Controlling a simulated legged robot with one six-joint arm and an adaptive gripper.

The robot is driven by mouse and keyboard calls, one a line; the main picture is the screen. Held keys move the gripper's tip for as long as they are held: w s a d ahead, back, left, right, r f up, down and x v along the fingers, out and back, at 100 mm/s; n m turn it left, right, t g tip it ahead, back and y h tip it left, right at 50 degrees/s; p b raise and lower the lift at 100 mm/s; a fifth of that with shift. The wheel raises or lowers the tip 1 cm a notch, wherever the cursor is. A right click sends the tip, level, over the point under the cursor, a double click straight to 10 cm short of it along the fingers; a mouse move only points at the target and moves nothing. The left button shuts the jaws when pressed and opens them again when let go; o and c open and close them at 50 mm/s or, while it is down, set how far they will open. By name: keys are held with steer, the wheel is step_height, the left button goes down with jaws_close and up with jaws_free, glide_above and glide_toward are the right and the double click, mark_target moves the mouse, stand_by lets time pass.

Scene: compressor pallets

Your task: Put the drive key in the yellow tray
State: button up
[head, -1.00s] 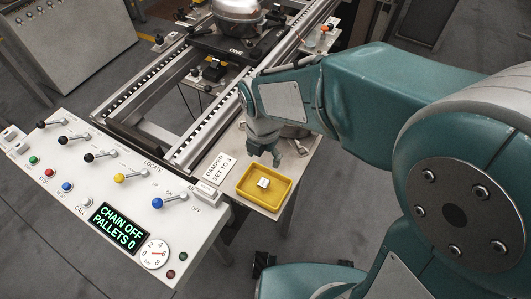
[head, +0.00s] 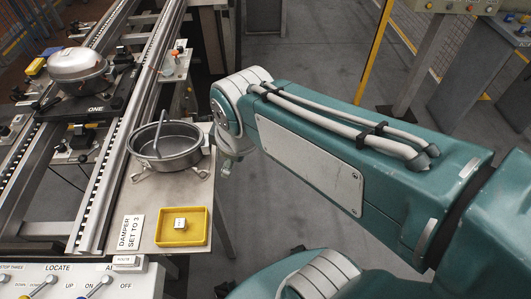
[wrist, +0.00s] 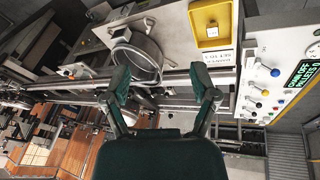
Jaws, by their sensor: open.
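The yellow tray (head: 159,237) lies on the grey side plate, and it also shows at the top of the wrist view (wrist: 201,41). A small pale block (head: 180,224) sits inside the tray; it is too small to tell whether it is the drive key. My gripper (wrist: 160,78) is open, with its two fingers spread apart and nothing visible between them. In the head view my gripper (head: 225,168) hangs near the right edge of the plate, beside the round metal pan and apart from the tray. Its fingertips are unclear there.
A "DAMPER SET TO 3" card (head: 130,232) lies left of the tray. The control panel (head: 40,283) is in front; conveyor rails (head: 125,140) run left.

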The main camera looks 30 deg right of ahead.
steer(key=s+d+r+m+t, duration=0.1)
steer(key=s+d+m, duration=0.3)
steer(key=m, duration=0.5)
steer(key=shift+s+d+r+m+t+h, duration=0.15)
steer(key=shift+d+r+m+t+h, duration=0.2)
steer(key=shift+r, duration=0.2)
